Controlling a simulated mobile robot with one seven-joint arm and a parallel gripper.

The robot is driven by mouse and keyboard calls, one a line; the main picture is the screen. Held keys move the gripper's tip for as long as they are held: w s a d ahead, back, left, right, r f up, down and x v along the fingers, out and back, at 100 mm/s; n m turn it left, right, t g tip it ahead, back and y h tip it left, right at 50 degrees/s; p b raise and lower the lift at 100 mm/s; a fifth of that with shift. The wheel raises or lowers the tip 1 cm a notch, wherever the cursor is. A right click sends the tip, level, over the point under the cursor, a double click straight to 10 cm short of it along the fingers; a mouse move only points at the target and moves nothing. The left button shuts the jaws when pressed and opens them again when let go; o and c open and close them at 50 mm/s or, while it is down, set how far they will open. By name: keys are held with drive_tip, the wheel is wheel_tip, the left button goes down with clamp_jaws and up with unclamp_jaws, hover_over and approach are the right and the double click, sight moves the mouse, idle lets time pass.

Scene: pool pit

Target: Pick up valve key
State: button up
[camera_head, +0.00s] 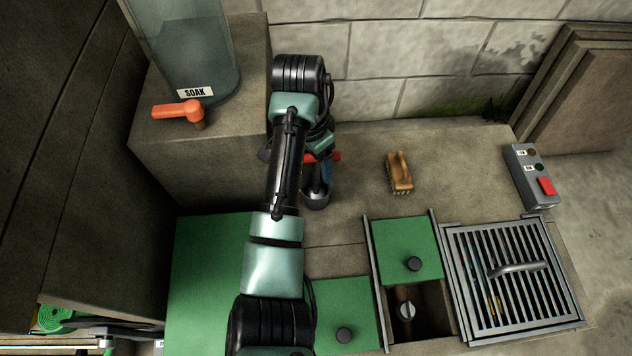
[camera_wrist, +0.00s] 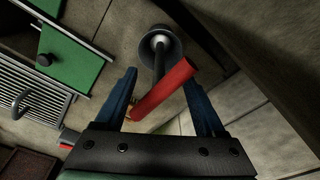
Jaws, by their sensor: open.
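The valve key has a red bar handle (camera_wrist: 165,90) and a dark shaft. In the wrist view the shaft runs down into a grey round cup (camera_wrist: 159,43). My gripper (camera_wrist: 158,76) is open, with one blue finger on each side of the key. The handle lies diagonally between the fingers, and its upper end overlaps the right finger; I cannot tell whether they touch. In the head view my arm hides most of the key. The handle's red end (camera_head: 336,157) shows beside my gripper, above the cup (camera_head: 316,199).
A wooden brush (camera_head: 400,174) lies right of the cup. Behind stand a block wall (camera_head: 380,60) and a SOAK tank (camera_head: 190,50) with an orange lever (camera_head: 180,110). Green lids (camera_head: 408,245), a metal grate (camera_head: 510,290) and a control box (camera_head: 528,175) are to the right.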

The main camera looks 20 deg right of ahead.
clamp_jaws()
idle(0.3)
drive_tip(key=shift+r, duration=0.15)
